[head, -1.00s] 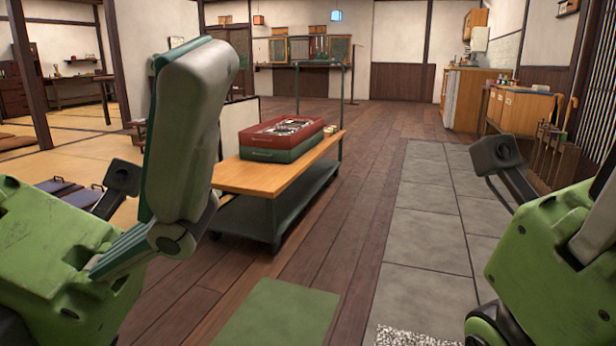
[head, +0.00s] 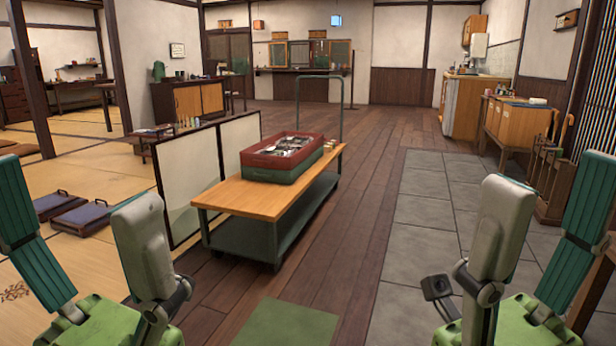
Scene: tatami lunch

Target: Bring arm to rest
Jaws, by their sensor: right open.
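My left gripper (head: 76,190) is at the lower left of the head view, with its fingers pointing up. A teal pad faces me on one finger and a grey back shows on the other, with a wide gap between them. My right gripper (head: 553,180) is at the lower right, also pointing up. Its grey finger and teal-padded finger stand apart, with nothing between them. Both green gripper bodies are cut off by the bottom edge. Neither gripper touches anything that I can see.
A cart (head: 225,198) with a wooden top stands ahead, bearing a red crate (head: 262,160) on a green crate (head: 262,177). A low screen (head: 190,190) is to its left. Dark cushions or trays (head: 82,219) lie on the tatami. A green mat (head: 280,328) lies in front; the floor right of the cart is clear.

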